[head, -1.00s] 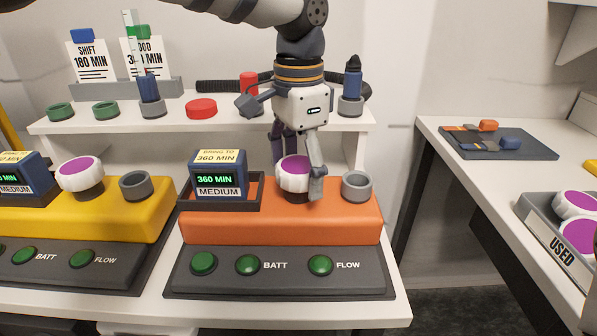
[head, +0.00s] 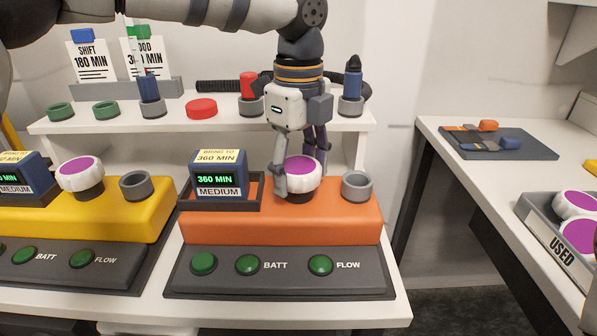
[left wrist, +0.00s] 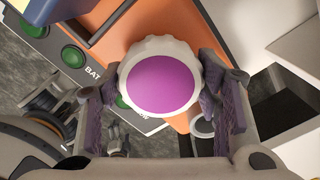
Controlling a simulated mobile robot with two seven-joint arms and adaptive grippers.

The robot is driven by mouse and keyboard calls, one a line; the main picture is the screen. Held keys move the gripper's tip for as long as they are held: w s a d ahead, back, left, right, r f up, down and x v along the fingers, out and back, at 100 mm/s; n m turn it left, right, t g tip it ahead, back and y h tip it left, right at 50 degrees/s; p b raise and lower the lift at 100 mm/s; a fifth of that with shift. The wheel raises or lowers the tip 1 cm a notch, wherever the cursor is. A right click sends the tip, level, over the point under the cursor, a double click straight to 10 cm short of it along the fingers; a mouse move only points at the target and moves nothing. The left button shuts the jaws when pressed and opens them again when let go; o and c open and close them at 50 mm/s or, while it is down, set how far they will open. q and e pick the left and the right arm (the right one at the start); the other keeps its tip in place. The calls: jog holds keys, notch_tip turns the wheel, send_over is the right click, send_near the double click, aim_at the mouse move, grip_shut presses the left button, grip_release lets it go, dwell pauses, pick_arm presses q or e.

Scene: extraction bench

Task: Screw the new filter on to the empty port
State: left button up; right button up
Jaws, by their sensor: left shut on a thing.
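A white filter with a purple top (head: 303,173) sits upright on a dark port of the orange unit (head: 330,219). My left gripper (head: 298,177) comes down from above and is shut on this filter. In the left wrist view the filter (left wrist: 162,84) lies between the two finger pads, one on each side. Its lower edge and the thread are hidden. A grey open cup-like port (head: 357,186) stands just right of it and holds nothing. My right gripper is not in view.
A yellow unit (head: 110,212) with its own purple-topped filter (head: 80,175) stands at the left. A display block (head: 218,174) sits beside my gripper. A USED tray (head: 548,240) with purple-topped filters is at right. A shelf (head: 225,125) stands behind.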

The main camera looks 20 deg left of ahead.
pick_arm(q)
jog(key=m, duration=0.5)
jog(key=shift+m, duration=0.4)
jog(key=m, duration=0.8)
jog(key=shift+f, duration=0.1)
jog(key=o, duration=1.3)
